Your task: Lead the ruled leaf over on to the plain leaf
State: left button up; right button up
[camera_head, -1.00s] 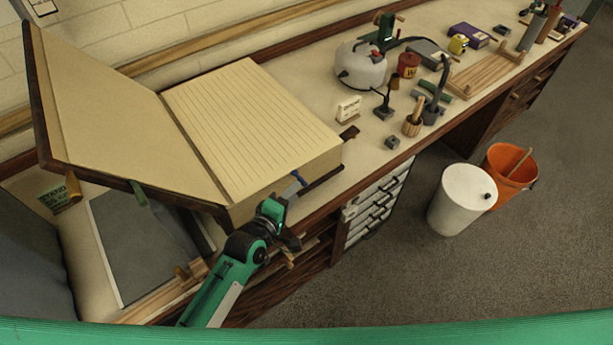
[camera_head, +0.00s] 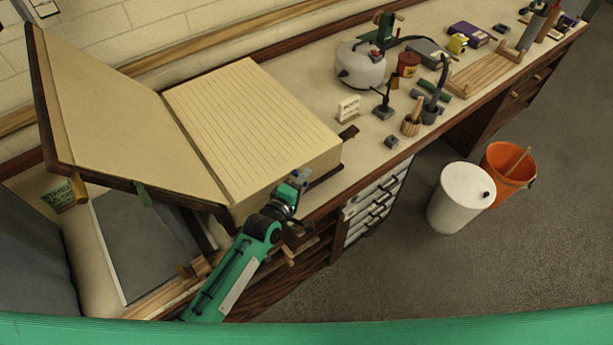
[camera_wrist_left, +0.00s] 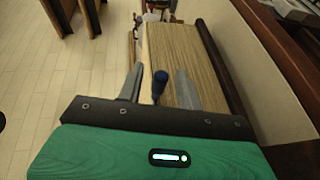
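The large open book lies on the bench in the head view. The ruled leaf (camera_head: 245,125) lies flat on top of the thick right-hand page block. The plain leaf (camera_head: 125,120) is on the left side, on the board tilted up at the far left. My left gripper (camera_head: 299,180) is at the block's near right corner. In the left wrist view its two fingers (camera_wrist_left: 160,88) are apart, with a small blue round-ended piece (camera_wrist_left: 160,80) between them. The block's page edges (camera_wrist_left: 172,45) show just beyond. Whether the fingers touch anything is unclear. My right gripper is out of view.
A grey sheet (camera_head: 140,250) lies left of my arm. A small white card stand (camera_head: 349,108), a kettle-like pot (camera_head: 361,65) and several tools stand right of the book. A white bin (camera_head: 460,200) and an orange bucket (camera_head: 509,170) stand on the floor.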

pick_arm(q)
jog(key=shift+x, duration=1)
jog(key=shift+c, duration=0.3)
grip_shut()
